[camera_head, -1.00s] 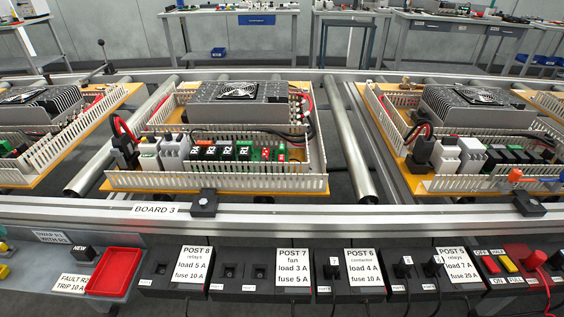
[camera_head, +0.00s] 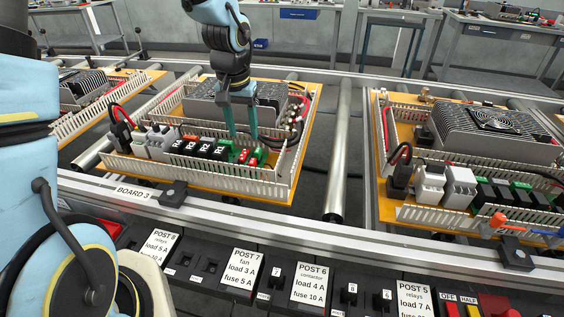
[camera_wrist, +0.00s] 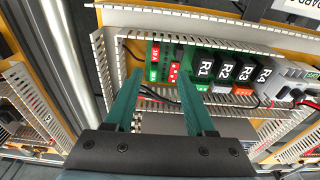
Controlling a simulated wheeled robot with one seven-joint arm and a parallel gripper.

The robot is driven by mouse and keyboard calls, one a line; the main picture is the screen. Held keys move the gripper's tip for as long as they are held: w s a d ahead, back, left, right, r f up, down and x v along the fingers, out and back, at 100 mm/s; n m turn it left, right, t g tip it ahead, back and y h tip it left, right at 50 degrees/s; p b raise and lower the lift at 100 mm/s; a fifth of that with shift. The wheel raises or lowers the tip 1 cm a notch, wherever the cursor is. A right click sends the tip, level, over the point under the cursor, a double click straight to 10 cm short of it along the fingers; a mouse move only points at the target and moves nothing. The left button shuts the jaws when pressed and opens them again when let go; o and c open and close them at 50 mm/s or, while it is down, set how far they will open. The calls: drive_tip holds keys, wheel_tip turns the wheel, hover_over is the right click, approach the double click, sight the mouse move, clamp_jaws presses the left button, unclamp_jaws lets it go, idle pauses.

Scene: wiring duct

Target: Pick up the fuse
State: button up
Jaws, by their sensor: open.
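My gripper (camera_head: 243,138) is open, with its two teal fingers pointing down over the right end of the row of parts on board 3. It also shows in the wrist view (camera_wrist: 158,78), with nothing held between the fingers. A green module (camera_wrist: 163,66) lies between and beyond the fingertips. It carries a small red part (camera_wrist: 155,54) and a red block with white marks (camera_wrist: 173,72). The red parts (camera_head: 253,161) also show in the head view beside the fingertips. I cannot tell for certain which part is the fuse, or whether the fingers touch anything.
Black relays (camera_wrist: 226,70) marked R1 to R4 stand close beside the right finger. A slotted white duct wall (camera_head: 200,178) runs along the board's front. The fan unit (camera_head: 210,100) is behind. Labelled posts (camera_head: 308,286) line the front, with some dark sockets.

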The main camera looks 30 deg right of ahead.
hover_over(252, 161)
drive_tip(key=s, duration=0.1)
drive_tip(key=f, duration=0.4)
drive_tip(key=shift+a+f, duration=0.2)
drive_tip(key=shift+a, duration=0.05)
drive_tip(key=shift+w+d+f+p, duration=0.15)
drive_tip(key=shift+f+p, duration=0.2)
drive_tip(key=shift+f, duration=0.7)
drive_tip(key=shift+w+f+p, duration=0.15)
drive_tip(key=shift+f+p, duration=0.2)
drive_tip(key=shift+f, duration=0.7)
drive_tip(key=shift+w+d+f+p, duration=0.15)
drive_tip(key=shift+f+p, duration=0.2)
drive_tip(key=shift+f, duration=0.7)
drive_tip(key=shift+a, duration=0.1)
clamp_jaws()
